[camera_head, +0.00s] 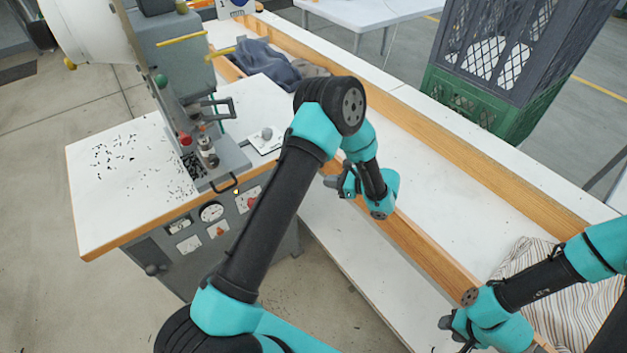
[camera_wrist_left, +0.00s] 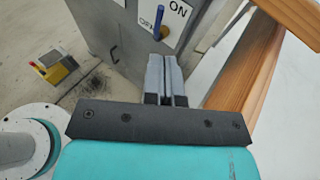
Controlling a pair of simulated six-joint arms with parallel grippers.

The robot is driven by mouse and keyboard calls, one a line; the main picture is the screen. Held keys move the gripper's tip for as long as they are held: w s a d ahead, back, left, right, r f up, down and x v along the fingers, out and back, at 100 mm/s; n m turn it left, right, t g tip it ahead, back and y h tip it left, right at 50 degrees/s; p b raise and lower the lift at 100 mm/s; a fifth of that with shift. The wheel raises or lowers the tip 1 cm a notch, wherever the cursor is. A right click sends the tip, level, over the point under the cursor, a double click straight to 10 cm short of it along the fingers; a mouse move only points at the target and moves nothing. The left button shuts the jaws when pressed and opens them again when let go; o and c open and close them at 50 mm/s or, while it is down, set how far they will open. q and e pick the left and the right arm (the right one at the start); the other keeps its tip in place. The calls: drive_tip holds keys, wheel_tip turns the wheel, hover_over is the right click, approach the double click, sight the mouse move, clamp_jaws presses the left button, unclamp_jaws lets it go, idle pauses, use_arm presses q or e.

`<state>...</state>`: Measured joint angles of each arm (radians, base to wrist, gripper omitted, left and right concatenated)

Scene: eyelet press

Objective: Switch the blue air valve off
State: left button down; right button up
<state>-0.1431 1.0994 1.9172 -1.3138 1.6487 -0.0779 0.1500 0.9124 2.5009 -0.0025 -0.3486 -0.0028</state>
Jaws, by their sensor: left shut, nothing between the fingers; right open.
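The blue valve lever (camera_wrist_left: 160,20) shows at the top of the left wrist view, on a white plate with black lettering. It points up in the picture, with "ON" to its right and the other word, partly legible as "OFF", to its left. My left gripper (camera_wrist_left: 164,58) is shut and empty, its fingertips just short of the lever's lower end; I cannot tell if they touch. In the head view my left gripper (camera_head: 349,183) is beside the press cabinet, and I cannot make out the lever there. My right gripper (camera_head: 458,328) is open and empty at lower right.
The eyelet press (camera_head: 185,60) stands on a white-topped cabinet (camera_head: 110,185) with dials and switches. A wood-edged white bench (camera_head: 410,130) runs along the right, with a green crate (camera_head: 480,105) and a striped cloth (camera_head: 555,295). A yellow-and-red box (camera_wrist_left: 55,66) is on the floor.

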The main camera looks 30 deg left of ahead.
use_arm(q)
drive_tip(key=shift+a+f, duration=0.1)
drive_tip(key=shift+a, duration=0.05)
drive_tip(key=x, duration=0.9)
drive_tip(key=shift+a, duration=0.35)
drive_tip(key=shift+s+f, duration=0.1)
